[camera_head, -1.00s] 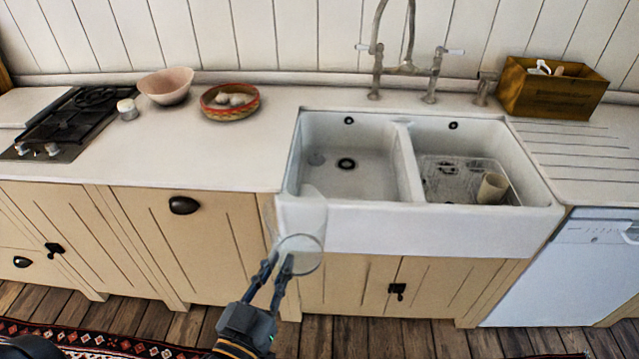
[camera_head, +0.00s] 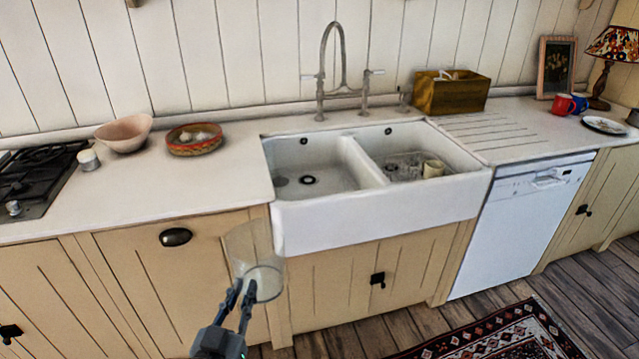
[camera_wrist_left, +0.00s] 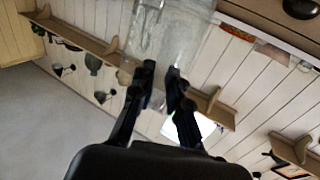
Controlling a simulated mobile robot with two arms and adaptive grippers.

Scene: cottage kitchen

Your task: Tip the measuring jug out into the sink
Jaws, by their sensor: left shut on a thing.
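The clear measuring jug (camera_head: 254,262) is held in front of the sink's front left corner, below the counter top. My left gripper (camera_head: 243,289) is shut on its lower part. In the left wrist view the see-through jug (camera_wrist_left: 168,32) stands beyond the fingertips of the same gripper (camera_wrist_left: 161,72). I cannot tell what is in the jug. The white double sink (camera_head: 375,217) has an empty left basin. Its right basin holds a clear rack and a beige cup (camera_head: 432,168). My right gripper is not in view.
On the counter left of the sink are a red patterned bowl (camera_head: 194,139), a pink bowl (camera_head: 124,133), a small white pot (camera_head: 88,160) and a hob (camera_head: 35,172). A tap (camera_head: 341,75) rises behind the sink. A wooden box (camera_head: 451,94) stands at the back right.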

